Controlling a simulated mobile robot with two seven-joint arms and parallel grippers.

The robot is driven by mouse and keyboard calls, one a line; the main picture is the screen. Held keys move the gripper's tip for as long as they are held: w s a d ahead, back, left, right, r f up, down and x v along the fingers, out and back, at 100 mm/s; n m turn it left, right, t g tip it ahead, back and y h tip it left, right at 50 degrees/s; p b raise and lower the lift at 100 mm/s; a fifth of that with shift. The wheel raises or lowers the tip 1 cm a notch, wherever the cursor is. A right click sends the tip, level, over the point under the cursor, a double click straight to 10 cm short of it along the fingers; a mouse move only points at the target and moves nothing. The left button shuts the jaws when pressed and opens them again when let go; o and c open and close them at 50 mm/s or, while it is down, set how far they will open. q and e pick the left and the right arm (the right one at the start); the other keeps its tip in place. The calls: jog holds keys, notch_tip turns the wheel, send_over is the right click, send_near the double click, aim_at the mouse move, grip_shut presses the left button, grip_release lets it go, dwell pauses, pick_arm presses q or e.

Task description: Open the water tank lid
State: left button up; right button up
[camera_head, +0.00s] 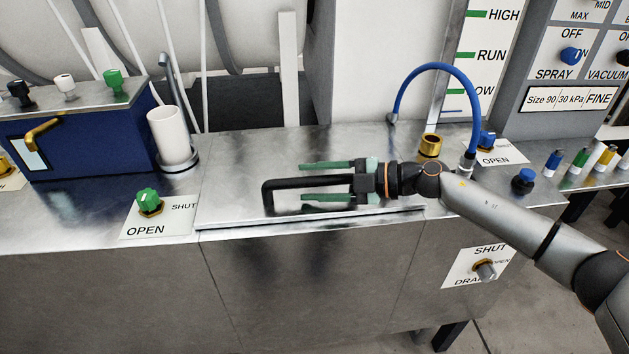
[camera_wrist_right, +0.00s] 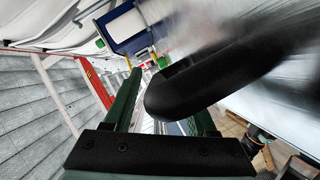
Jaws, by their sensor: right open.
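The water tank lid (camera_head: 235,160) is a brushed metal panel in the middle of the counter. It lies flat, with a dark seam along its front edge. A black bar handle (camera_head: 290,183) stands on it and shows large in the right wrist view (camera_wrist_right: 205,80). My right gripper (camera_head: 305,182) is open, with green fingers pointing left. In the head view one finger is on the far side of the bar and one on the near side. In the right wrist view the bar passes between or just above the fingers (camera_wrist_right: 165,100); contact cannot be told. My left gripper is not in view.
A green OPEN/SHUT knob (camera_head: 148,198) is left of the lid. A white cup (camera_head: 168,132) and a tap (camera_head: 172,85) stand behind it. A blue hose (camera_head: 432,68) arches behind my right arm, near a brass fitting (camera_head: 430,145). A drain knob (camera_head: 486,269) is on the front.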

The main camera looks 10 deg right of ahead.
grip_shut()
dwell(0.5)
dwell(1.0)
